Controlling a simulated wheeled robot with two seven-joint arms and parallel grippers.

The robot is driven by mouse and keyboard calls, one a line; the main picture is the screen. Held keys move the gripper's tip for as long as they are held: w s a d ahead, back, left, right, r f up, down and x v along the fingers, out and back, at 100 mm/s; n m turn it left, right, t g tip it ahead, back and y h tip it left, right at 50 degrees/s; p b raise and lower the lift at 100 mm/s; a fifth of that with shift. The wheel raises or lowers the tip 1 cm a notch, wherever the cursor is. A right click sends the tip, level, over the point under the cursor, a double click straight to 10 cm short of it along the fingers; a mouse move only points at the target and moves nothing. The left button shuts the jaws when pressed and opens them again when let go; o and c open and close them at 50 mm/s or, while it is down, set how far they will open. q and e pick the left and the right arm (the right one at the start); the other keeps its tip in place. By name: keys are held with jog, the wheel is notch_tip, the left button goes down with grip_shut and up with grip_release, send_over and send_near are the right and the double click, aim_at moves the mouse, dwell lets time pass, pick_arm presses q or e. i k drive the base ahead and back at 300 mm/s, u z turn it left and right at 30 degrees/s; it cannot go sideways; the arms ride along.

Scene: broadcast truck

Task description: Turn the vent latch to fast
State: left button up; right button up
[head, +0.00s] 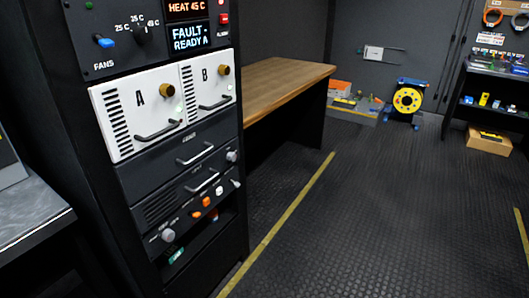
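No label reading vent or fast can be read, so I cannot tell for sure which part is the vent latch. A black rack stands at the left. Its top panel has a blue switch (104,42) over the word FANS and a black dial (141,36) marked 25, 35 and 45 C. Below are white module A (122,115) and white module B (200,90), each with a brass knob and a black handle. A small white plate with a lever (374,53) is on the back wall. Neither gripper is in view.
Displays read HEAT 45 C (186,8) and FAULT - READY A (188,37). A wooden bench (285,80) stands right of the rack. A yellow reel (407,100) and a cardboard box (488,141) are on the floor farther back. The dark floor (390,210) is clear.

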aim_at(231, 156)
jog(key=u, duration=0.5)
jog(key=i, duration=1.05)
jog(key=u, duration=0.8)
